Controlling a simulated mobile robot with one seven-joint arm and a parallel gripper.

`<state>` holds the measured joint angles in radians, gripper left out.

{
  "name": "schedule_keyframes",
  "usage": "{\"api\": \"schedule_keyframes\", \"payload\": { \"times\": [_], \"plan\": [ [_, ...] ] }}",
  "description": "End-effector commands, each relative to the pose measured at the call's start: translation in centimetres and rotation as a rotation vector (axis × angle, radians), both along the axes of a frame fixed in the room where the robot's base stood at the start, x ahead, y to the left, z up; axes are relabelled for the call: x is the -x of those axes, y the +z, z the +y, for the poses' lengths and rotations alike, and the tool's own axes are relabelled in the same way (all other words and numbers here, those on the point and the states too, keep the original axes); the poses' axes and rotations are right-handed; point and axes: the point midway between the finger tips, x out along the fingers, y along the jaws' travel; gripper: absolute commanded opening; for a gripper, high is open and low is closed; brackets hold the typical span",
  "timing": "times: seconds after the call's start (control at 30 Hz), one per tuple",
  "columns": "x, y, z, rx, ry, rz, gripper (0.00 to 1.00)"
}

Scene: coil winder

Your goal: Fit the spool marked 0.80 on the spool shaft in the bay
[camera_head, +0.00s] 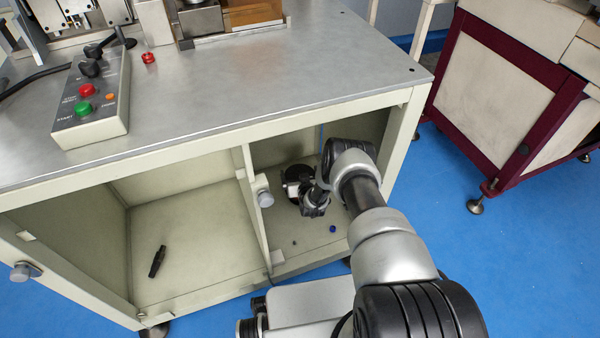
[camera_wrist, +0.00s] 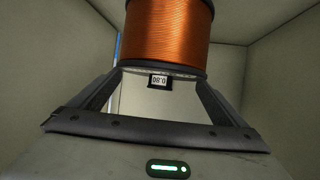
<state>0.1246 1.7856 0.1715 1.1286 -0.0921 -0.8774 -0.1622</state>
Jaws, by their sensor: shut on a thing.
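The spool marked 0.80 (camera_wrist: 168,36) is wound with copper wire between dark flanges. Its small label reads 0.80 upside down in the wrist view, at the lower flange. My gripper (camera_wrist: 160,77) is shut on the spool, one finger on each side of the lower flange. In the head view my arm reaches into the right bay of the cabinet, and a dark round flange (camera_head: 299,173) shows at its end. The spool shaft cannot be made out in either view. Whether the spool touches anything beyond my fingers cannot be told.
A small blue piece (camera_head: 333,229) lies on the bay floor. A black object (camera_head: 157,262) lies in the left bay. The worktop (camera_head: 300,85) overhangs the bay.

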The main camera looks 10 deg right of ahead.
Motion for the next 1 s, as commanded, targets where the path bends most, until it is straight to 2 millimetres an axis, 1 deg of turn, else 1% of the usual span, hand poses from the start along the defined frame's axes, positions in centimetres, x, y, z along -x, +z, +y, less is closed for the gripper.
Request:
{"api": "schedule_keyframes", "payload": {
  "times": [0.03, 1.0],
  "plan": [
    [-0.3, 0.3, 0.0, 0.001, 0.000, -0.010, 0.34],
    [-0.4, -2.0, 0.0, 0.001, 0.000, -0.012, 0.34]
  ]
}}
